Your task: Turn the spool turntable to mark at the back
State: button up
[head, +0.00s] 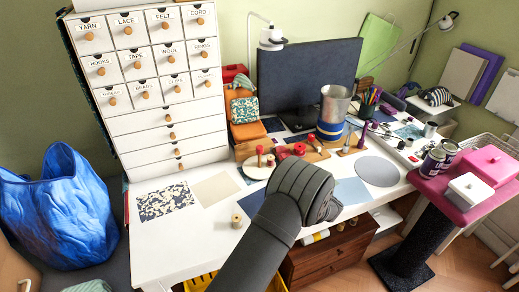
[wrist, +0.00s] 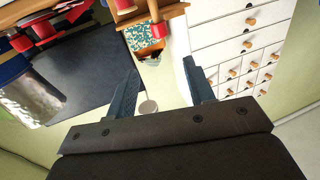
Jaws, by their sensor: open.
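The spool turntable (head: 252,173) is a pale round disc on the white desk in the head view, in front of the wooden organiser. Red spools (head: 282,153) stand at and around it. My arm hides its front right part, and I cannot make out a mark. My gripper (wrist: 160,68) is open and empty in the wrist view, its two dark fingers apart. In the head view my wrist is over the desk just right of the turntable, and the fingers are hidden. Red spools (wrist: 22,43) also show at the upper left of the wrist view.
A white drawer cabinet (head: 160,125) stands behind left, and a dark monitor (head: 305,75) behind. A metal cup (head: 335,103) stands right of the organiser. A small wooden spool (head: 236,220) lies on the desk at front left. A grey round mat (head: 377,171) lies right.

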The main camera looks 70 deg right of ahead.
aim_at(262, 150)
jog(key=x, duration=1.6)
jog(key=shift+w+d+r, duration=0.1)
jog(key=shift+w+d, duration=0.05)
jog(key=shift+w, duration=0.2)
grip_shut()
